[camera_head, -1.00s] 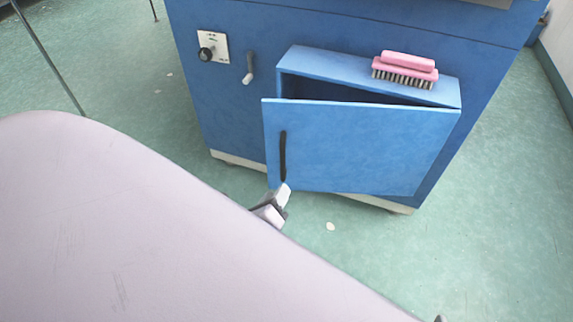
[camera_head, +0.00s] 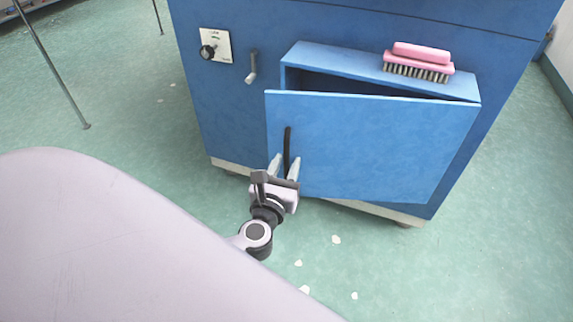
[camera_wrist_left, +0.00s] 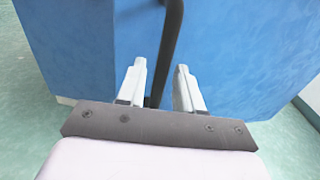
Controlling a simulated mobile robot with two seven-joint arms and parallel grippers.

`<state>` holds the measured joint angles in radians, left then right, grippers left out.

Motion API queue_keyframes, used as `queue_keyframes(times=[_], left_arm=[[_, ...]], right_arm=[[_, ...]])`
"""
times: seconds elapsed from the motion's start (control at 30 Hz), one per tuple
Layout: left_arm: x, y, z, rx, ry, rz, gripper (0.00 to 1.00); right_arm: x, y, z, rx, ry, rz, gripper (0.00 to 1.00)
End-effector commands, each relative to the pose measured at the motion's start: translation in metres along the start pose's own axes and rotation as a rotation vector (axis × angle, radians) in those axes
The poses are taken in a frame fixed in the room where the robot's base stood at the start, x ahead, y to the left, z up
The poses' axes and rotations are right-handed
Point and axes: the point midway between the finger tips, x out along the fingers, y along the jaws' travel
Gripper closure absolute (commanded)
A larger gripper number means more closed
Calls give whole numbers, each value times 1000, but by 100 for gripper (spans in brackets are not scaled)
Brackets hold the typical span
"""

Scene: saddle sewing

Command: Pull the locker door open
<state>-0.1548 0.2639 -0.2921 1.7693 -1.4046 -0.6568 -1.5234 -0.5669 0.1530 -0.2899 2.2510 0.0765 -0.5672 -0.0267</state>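The blue locker door (camera_head: 385,145) stands ajar, its left edge swung out from the locker box (camera_head: 340,66), with a dark gap along the top. Its black vertical handle (camera_head: 287,150) is near the door's left edge; it also shows in the left wrist view (camera_wrist_left: 171,40). My left gripper (camera_head: 285,166) is at the lower end of the handle. In the left wrist view my left gripper (camera_wrist_left: 160,80) has its two fingers apart, with the handle's lower part between them, nearer the left finger. A clear gap shows to the right finger. My right gripper is not in view.
A pink brush (camera_head: 418,62) lies on top of the locker box. A knob (camera_head: 207,51) and a small lever (camera_head: 252,68) are on the blue cabinet left of the door. The green floor (camera_head: 400,270) in front is mostly clear, with small pale flecks.

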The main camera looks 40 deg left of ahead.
Motion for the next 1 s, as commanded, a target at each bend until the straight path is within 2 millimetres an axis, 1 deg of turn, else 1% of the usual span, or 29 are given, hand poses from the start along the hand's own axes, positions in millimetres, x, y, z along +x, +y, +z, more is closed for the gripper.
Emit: queue_keyframes(times=[0.1, 0.37, 0.47, 0.5, 1.0], left_arm=[[6, 0, 0, -2, 0, 0, 65], [7, 0, 0, -2, 1, -1, 65], [7, 0, 0, -2, 1, -1, 94], [7, 0, 0, -2, 1, -1, 100], [9, -2, 0, -2, 1, 9, 100]], right_arm=[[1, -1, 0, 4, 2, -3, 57], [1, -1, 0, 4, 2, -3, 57], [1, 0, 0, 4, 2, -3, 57], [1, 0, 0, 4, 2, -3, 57], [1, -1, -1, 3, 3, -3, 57]])
